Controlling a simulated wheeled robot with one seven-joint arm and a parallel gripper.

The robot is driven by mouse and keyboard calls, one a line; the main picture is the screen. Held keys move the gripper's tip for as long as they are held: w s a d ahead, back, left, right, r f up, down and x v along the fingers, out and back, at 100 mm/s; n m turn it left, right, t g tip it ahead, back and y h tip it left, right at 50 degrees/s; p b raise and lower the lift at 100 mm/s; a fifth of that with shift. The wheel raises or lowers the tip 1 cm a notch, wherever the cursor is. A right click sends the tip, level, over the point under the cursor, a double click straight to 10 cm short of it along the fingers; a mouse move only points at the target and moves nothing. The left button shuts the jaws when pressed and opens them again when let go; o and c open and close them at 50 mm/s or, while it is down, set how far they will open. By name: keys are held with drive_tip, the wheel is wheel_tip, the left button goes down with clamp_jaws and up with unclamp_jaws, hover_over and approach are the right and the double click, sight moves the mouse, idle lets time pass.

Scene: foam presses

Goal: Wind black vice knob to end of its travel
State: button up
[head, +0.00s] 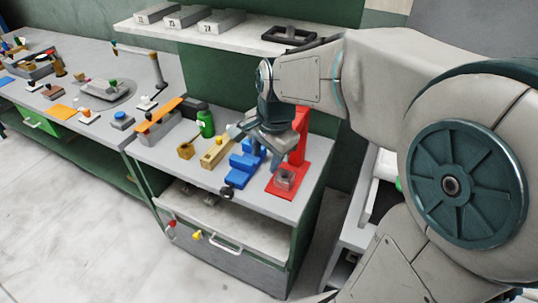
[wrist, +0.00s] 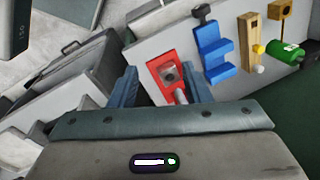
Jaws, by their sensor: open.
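The black vice knob (head: 227,192) sits at the front end of the blue vice (head: 243,164), near the bench's front edge. In the wrist view the black knob (wrist: 205,12) shows at the far end of the blue vice (wrist: 214,52), upper right of my fingers. My gripper (wrist: 161,88) is open and empty, its two fingers spread on either side of the view of the red press (wrist: 168,68). In the head view my gripper (head: 258,142) is above the back of the bench, by the blue vice and red press, apart from the knob. Its fingertips are partly hidden.
The red press (head: 300,150) stands just right of the vice. A wooden clamp (head: 214,155) and a green bottle (head: 206,123) stand left of it. A shelf (head: 235,34) with grey blocks hangs behind. Open floor (head: 75,200) lies in front.

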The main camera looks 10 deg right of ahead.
drive_tip(key=shift+s+d+r+n, duration=0.15)
drive_tip(key=shift+s+d+n, duration=0.05)
drive_tip(key=shift+s+n, duration=0.2)
